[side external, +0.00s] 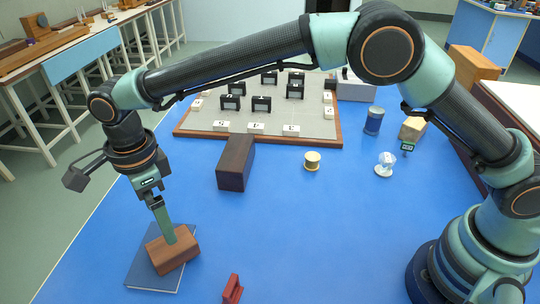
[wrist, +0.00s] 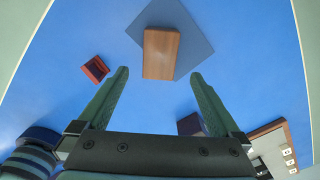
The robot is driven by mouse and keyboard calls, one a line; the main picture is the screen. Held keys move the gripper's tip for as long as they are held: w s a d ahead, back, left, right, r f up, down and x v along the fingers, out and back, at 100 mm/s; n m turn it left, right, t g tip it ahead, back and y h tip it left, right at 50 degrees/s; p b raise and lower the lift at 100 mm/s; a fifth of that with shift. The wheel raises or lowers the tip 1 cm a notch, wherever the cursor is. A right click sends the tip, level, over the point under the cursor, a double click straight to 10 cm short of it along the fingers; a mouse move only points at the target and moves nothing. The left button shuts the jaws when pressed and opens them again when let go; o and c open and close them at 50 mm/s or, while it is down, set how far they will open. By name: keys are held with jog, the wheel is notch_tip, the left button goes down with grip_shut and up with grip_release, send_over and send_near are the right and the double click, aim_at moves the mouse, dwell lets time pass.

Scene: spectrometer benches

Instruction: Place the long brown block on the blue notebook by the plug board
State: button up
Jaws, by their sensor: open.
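A reddish-brown block (side external: 178,258) lies on the blue-grey notebook (side external: 142,272) at the front left of the blue bench top. In the wrist view the block (wrist: 161,55) lies lengthwise ahead of me, over part of the notebook (wrist: 192,45). My gripper (side external: 170,238) points down at the block; its jaws (wrist: 157,76) are open with nothing gripped. The block's near end shows between the fingertips, with space on both sides; I cannot tell whether they touch it. The plug board (side external: 212,130) is at the back, away from this notebook.
A long dark brown block (side external: 234,165) lies in front of the plug board. A small red block (side external: 232,289) is at the front edge. A yellow spool (side external: 312,161), a glassy knob (side external: 384,165) and a blue can (side external: 373,121) stand to the right. The middle front is clear.

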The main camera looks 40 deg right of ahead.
jog(key=w+d+r+n+t+y, duration=0.1)
jog(key=d+r+n, duration=0.3)
jog(key=d+r, duration=0.4)
jog(key=w+d+r+n+t, duration=0.1)
jog(key=d+r+n, duration=0.2)
jog(key=d+r, duration=0.55)
jog(key=s+d+f+n+t, duration=0.1)
jog(key=s+d+n, duration=0.4)
jog(key=d, duration=0.5)
jog(key=s+d+f+n+t+h, duration=0.1)
jog(key=s+d+f+n+t, duration=0.1)
jog(key=s+d+n, duration=0.4)
jog(key=s+d, duration=0.1)
jog(key=d, duration=0.4)
jog(key=shift+s+d+f+t, duration=0.15)
jog(key=shift+s+f+t, duration=0.1)
jog(key=shift+s+t, duration=0.1)
